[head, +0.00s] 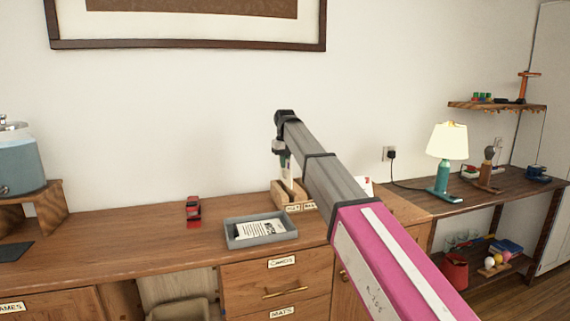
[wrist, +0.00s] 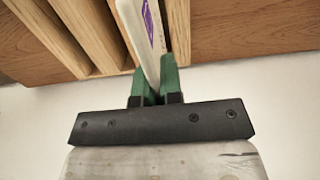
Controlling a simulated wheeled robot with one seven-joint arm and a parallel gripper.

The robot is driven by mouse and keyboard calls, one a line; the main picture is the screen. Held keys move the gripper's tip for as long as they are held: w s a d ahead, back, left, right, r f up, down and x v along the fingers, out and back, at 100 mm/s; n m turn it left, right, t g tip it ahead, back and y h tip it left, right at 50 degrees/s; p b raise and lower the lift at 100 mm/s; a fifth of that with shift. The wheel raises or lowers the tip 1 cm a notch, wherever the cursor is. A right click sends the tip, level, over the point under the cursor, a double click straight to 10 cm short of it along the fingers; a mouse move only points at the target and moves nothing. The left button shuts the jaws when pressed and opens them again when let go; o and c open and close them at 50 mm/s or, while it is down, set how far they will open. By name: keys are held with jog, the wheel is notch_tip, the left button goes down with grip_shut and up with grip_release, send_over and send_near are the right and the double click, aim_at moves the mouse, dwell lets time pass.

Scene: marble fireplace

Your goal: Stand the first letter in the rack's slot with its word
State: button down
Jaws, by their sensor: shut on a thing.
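My gripper (head: 286,160) is over the wooden rack (head: 278,194) on the sideboard. In the wrist view its green fingers (wrist: 156,80) are shut on a thin white letter (wrist: 143,35) with a purple mark. The letter is held on edge and reaches down among the rack's wooden dividers (wrist: 178,30). I cannot tell whether it touches the slot's floor. The rack's front has small labels, too small to read surely, and my arm hides its right part.
A grey tray (head: 240,242) with printed papers (head: 262,229) lies in front of the rack. A red object (head: 193,210) stands left of it. A white item with red (head: 365,186) shows behind my arm. The sideboard's left middle (head: 120,232) is clear. A lamp (head: 446,145) stands at right.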

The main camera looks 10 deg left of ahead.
aim_at(285, 183)
jog(key=shift+f, duration=3.75)
dwell(0.3)
jog(key=c, duration=1.2)
grip_release()
jog(key=shift+r, duration=0.15)
jog(key=shift+r, duration=4.4)
